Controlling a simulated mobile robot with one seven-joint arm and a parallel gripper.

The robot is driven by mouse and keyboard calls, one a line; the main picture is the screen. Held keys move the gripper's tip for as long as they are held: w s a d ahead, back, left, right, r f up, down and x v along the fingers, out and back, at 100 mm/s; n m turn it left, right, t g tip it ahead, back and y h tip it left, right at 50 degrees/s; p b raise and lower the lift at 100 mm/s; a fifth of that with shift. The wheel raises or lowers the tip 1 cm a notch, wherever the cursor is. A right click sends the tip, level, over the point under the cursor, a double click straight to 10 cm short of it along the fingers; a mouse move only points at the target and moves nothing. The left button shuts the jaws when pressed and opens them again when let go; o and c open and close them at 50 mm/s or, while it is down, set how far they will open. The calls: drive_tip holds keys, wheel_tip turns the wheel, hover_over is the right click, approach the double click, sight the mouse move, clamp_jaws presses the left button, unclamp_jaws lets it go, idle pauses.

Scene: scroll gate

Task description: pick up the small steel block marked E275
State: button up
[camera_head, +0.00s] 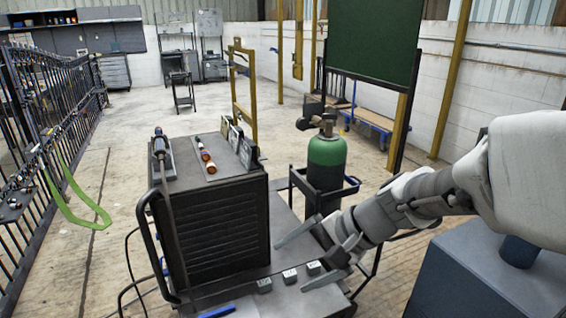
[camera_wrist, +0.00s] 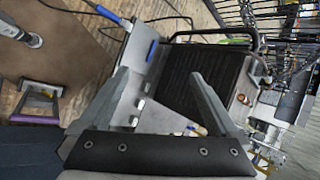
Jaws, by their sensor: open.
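Three small grey blocks with pale marked tops sit in a row on the low deck (camera_head: 240,306) of a welding cart: a left block (camera_head: 264,284), a middle block (camera_head: 290,275) and a right block (camera_head: 314,267). The marks are too small to read, so I cannot tell which is E275. My gripper (camera_head: 292,266) is open and empty, its fingers reaching over the deck around the blocks' area in the head view. In the wrist view my gripper (camera_wrist: 160,77) shows both fingers spread, with small blocks (camera_wrist: 140,103) between them, nearer the left finger.
The dark slatted welder (camera_head: 222,232) stands on the cart just left of the blocks. A green gas cylinder (camera_head: 326,160) stands behind my gripper. A blue bar-like item (camera_head: 216,312) lies at the deck's front. A blue-grey box (camera_head: 490,275) is at right.

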drive_tip(key=w+f+m+t+y+b, duration=0.2)
drive_tip(key=w+f+m+y+b, duration=0.15)
drive_tip(key=w+f+m, duration=0.4)
drive_tip(key=m+t+h+b, duration=0.6)
drive_tip(key=m+t+b, duration=0.2)
drive_tip(key=m, duration=0.8)
approach(314, 265)
drive_tip(key=b, duration=0.1)
drive_tip(key=w+f+b, duration=0.1)
drive_tip(key=b, duration=0.1)
drive_tip(key=shift+w+a+f, duration=0.15)
drive_tip(key=shift+a, duration=0.1)
drive_tip(key=shift+r+b+x, duration=0.15)
drive_tip(key=shift+b+x, duration=0.5)
drive_tip(key=shift+x, duration=0.9)
drive_tip(key=shift+r+b+x, duration=0.2)
drive_tip(key=shift+b+x, duration=0.45)
drive_tip(key=shift+x, duration=0.9)
drive_tip(key=shift+w, duration=0.1)
clamp_jaws()
drive_tip(key=shift+r, duration=0.1)
